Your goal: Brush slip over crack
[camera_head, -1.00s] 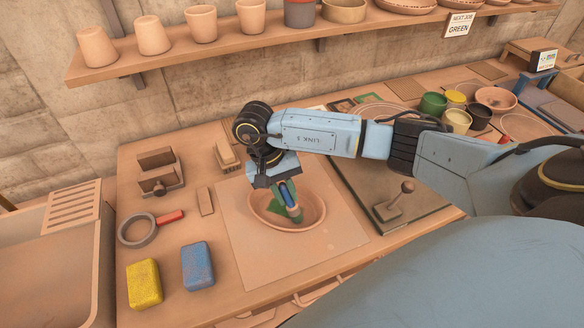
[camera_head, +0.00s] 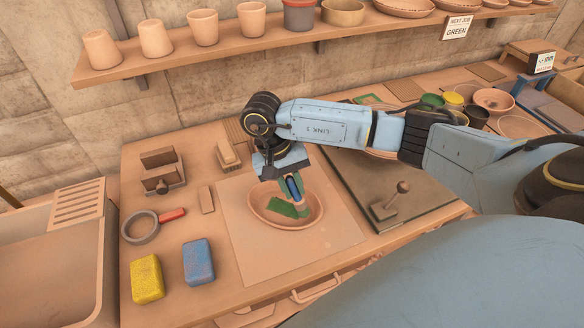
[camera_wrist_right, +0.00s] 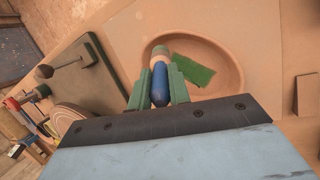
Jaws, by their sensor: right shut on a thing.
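An oval clay dish (camera_head: 260,218) sits on a pale square board (camera_head: 345,229) on the bench. A green patch (camera_head: 287,208) lies on the dish's inside; it also shows in the wrist view (camera_wrist_right: 192,73). No crack can be made out. My right gripper (camera_head: 291,186) is shut on a brush with a blue handle (camera_wrist_right: 159,84). The brush points down into the dish, its tip end at the green patch's edge. I cannot tell whether the tip touches the clay. My left gripper is not in view.
A yellow sponge (camera_head: 147,279) and a blue sponge (camera_head: 198,263) lie left of the board, near a red-handled ring tool (camera_head: 141,228). A plate with a knobbed lever (camera_head: 384,208) stands to the right. Several glaze pots (camera_head: 453,99) stand at the back right.

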